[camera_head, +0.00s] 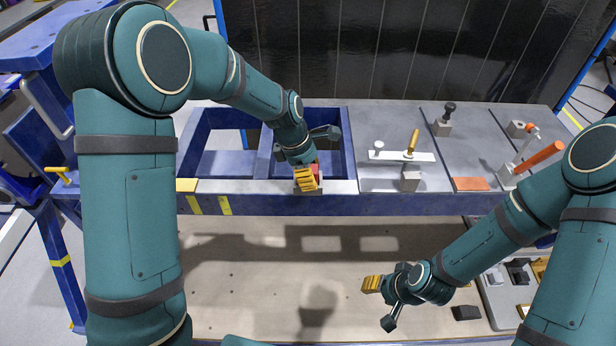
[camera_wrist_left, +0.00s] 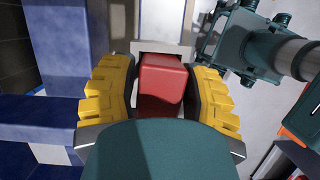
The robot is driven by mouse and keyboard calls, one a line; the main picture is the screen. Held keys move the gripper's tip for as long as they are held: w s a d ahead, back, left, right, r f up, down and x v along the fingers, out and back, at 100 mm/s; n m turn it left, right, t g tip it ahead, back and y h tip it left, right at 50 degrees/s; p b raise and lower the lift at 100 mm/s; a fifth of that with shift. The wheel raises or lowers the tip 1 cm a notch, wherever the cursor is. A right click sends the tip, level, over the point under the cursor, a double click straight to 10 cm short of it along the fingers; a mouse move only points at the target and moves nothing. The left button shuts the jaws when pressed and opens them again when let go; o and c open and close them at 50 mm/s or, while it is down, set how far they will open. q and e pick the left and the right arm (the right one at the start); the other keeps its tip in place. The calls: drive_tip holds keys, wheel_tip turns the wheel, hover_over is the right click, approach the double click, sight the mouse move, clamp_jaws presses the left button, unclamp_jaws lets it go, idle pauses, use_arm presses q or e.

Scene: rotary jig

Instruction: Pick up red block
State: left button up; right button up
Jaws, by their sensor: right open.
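The red block (camera_wrist_left: 163,78) stands between the two yellow fingers of my left gripper (camera_wrist_left: 160,95) in the left wrist view. The fingers lie close along both its sides, and its near end is hidden by the gripper body. In the head view my left gripper (camera_head: 306,180) is at the front rail of the workbench, and only a little of the red block (camera_head: 315,169) shows behind its fingers. I cannot tell whether the block rests on the rail or is lifted. My right gripper (camera_head: 372,284) is open and empty, low in front of the bench.
A blue open-frame bin (camera_head: 228,114) lies behind my left gripper. The grey bench top holds a clamp with a yellow handle (camera_head: 413,141), an orange-brown plate (camera_head: 470,184) and an orange-handled clamp (camera_head: 540,157). A tray with small parts (camera_head: 515,290) is at the lower right.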

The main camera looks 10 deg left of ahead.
use_arm(q)
clamp_jaws()
